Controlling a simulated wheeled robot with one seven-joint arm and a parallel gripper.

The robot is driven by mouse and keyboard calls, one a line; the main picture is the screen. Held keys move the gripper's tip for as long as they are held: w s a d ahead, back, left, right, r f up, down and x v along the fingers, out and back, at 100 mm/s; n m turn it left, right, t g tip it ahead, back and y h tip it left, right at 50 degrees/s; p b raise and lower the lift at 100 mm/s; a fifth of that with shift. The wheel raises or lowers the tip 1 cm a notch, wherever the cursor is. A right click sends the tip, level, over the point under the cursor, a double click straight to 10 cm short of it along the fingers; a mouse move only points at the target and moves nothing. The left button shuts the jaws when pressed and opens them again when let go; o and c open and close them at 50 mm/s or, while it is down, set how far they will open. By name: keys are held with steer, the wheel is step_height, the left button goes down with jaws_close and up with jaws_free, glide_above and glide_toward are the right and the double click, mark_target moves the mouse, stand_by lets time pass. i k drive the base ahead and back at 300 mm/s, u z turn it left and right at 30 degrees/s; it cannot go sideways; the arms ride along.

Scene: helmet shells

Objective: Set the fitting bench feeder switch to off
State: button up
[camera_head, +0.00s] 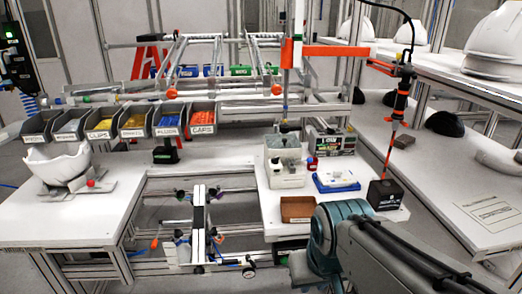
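The fitting bench (52,222) has a white top, in two parts with a framed gap between them. On its right part stands a grey-and-black boxy unit (333,142) with a labelled front. A white machine (284,162) stands in front of it, with small red and blue parts (312,163) at its right side. I cannot tell which of these is the feeder, and no switch or its setting can be made out at this size. My arm enters at the lower right and bends down out of the picture. My gripper is not in view.
A row of labelled bins (134,122) runs above the bench's left part, with a white helmet shell (58,162) below. A brown tray (297,209), a blue-and-white tray (336,180) and a black box (384,194) are on the right part. An orange-and-black driver (400,102) hangs above the box.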

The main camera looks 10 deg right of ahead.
mark_target(275, 161)
steer(key=u, duration=0.05)
steer(key=i, duration=0.9)
steer(key=z, duration=0.6)
